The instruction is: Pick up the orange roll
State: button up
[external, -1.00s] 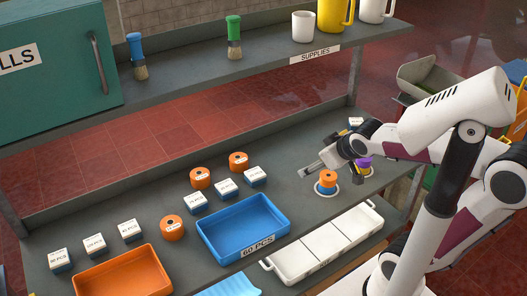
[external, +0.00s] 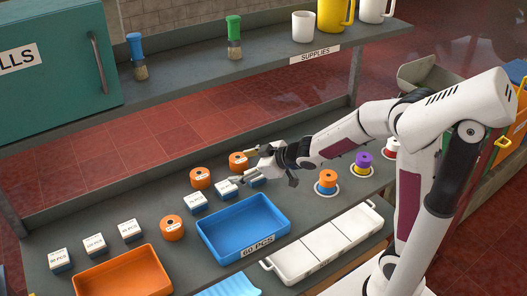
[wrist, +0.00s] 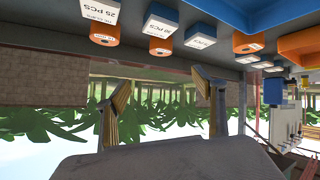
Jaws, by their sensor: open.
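Several orange rolls lie on the bench in the external view: a back roll (external: 238,161), a second roll (external: 200,177) to its left, and a front roll (external: 172,228) left of the blue tray. Orange rolls also show in the wrist view (wrist: 103,33), one of them beside the white boxes (wrist: 160,46). My gripper (external: 246,168) is open and empty beside the back roll, partly overlapping it in the picture. I cannot tell whether they touch. In the wrist view, the fingers of my gripper (wrist: 160,90) are spread with nothing between them.
White-topped boxes (external: 195,201) stand close to the rolls. A blue tray (external: 285,222), an orange tray (external: 82,284) and a white divided tray (external: 268,265) lie in front. Orange-topped (external: 327,180) and purple-topped (external: 363,160) stacks stand right. The supplies shelf (external: 180,90) runs above the bench.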

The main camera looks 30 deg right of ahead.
jog(key=a+f+n+g+y, duration=0.1)
jog(key=a+f+n+y, duration=0.2)
jog(key=a, duration=0.5)
jog(key=n+g+y, duration=0.1)
jog(key=g+y, duration=0.2)
jog(key=y, duration=0.1)
send_near(177, 223)
jog(key=shift+w+a+f, duration=0.45)
jog(key=shift+w+f, duration=0.05)
jog(key=shift+f, duration=0.25)
jog(key=shift+s+a+f+n+y, duration=0.3)
jog(key=shift+s+a+n, duration=0.1)
jog(key=shift+a, duration=0.2)
jog(key=shift+x, duration=1.3)
jog(key=shift+w, duration=0.1)
jog(key=shift+w+r+x, duration=0.15)
jog(key=shift+w+x, duration=0.05)
jog(key=shift+x, duration=1.1)
jog(key=shift+w+r+x, duration=0.1)
jog(key=shift+w+x, duration=0.1)
jog(key=shift+x, duration=1.05)
